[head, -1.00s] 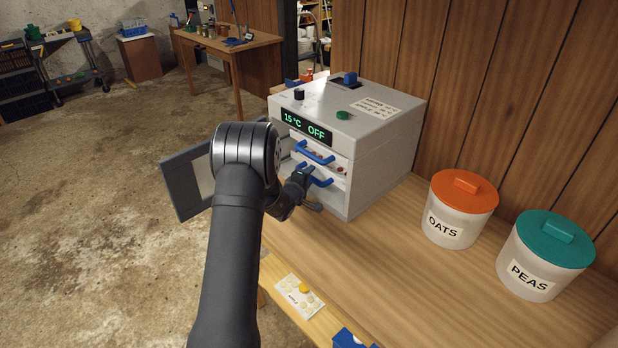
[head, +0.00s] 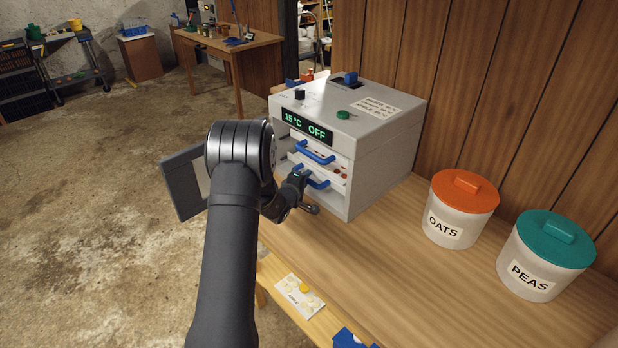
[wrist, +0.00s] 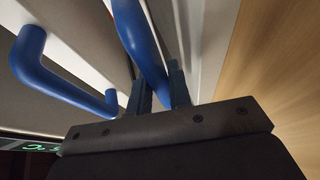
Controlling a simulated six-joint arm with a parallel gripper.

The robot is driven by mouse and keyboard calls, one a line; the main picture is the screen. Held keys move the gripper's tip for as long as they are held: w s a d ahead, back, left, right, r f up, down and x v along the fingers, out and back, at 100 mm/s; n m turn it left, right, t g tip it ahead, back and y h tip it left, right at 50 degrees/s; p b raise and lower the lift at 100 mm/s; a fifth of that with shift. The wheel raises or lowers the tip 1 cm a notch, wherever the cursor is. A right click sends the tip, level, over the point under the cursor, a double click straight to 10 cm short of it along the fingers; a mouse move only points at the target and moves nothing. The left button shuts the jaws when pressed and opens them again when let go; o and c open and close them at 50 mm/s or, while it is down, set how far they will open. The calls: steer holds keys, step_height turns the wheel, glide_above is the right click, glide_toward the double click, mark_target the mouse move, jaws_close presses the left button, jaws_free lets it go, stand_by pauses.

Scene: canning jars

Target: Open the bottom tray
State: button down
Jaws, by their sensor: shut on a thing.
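The grey box (head: 375,150) stands on the bench with its front door (head: 180,185) swung open to the left. Two white trays with blue handles show in its front. The upper handle (head: 316,153) is free. My gripper (head: 300,178) is shut on the lower blue handle (head: 318,184), which belongs to the bottom tray (head: 334,183). That tray sticks a little out of the box. In the wrist view the two fingers (wrist: 158,92) close around the blue bar of the lower handle (wrist: 137,38); the upper handle (wrist: 55,80) is to the left.
An oats jar (head: 461,215) and a peas jar (head: 541,262) stand on the bench to the right. A card (head: 300,294) lies near the bench's front edge. The display (head: 305,127) reads 15 °C OFF. Bare bench lies between box and jars.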

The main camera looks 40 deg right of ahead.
steer(key=a, duration=2.3)
steer(key=shift+a, duration=0.25)
steer(key=c, duration=1.3)
jaws_free()
steer(key=v, duration=1.7)
steer(key=shift+a+r, duration=0.1)
steer(key=shift+a, duration=0.05)
steer(key=x, duration=1.7)
steer(key=shift+d, duration=0.2)
steer(key=shift+a, duration=0.15)
